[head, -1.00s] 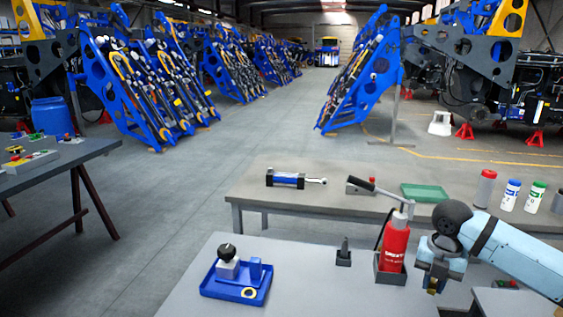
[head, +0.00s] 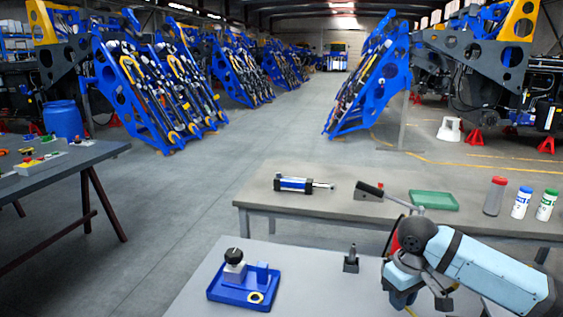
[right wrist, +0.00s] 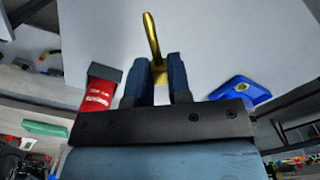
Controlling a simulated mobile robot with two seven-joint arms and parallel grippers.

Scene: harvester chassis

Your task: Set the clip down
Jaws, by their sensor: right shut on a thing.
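A gold clip (right wrist: 153,42) stands between the two dark fingers of my right gripper (right wrist: 158,68) in the right wrist view, which is shut on it. The clip points away from the gripper, over the pale grey top of the near table (right wrist: 220,35). Whether it touches the table I cannot tell. In the head view my right gripper (head: 402,297) is over the right part of that table, in front of the red grease bottle, and only a yellow bit of the clip shows at the bottom edge. My left gripper is not in view.
A blue tray (head: 228,295) with a black-knobbed block and a brass ring is on the near table's left. A small dark holder (head: 351,264) stands mid-table. The red bottle (right wrist: 97,95) is beside my gripper. A second table (head: 270,207) behind holds a cylinder and a green tray.

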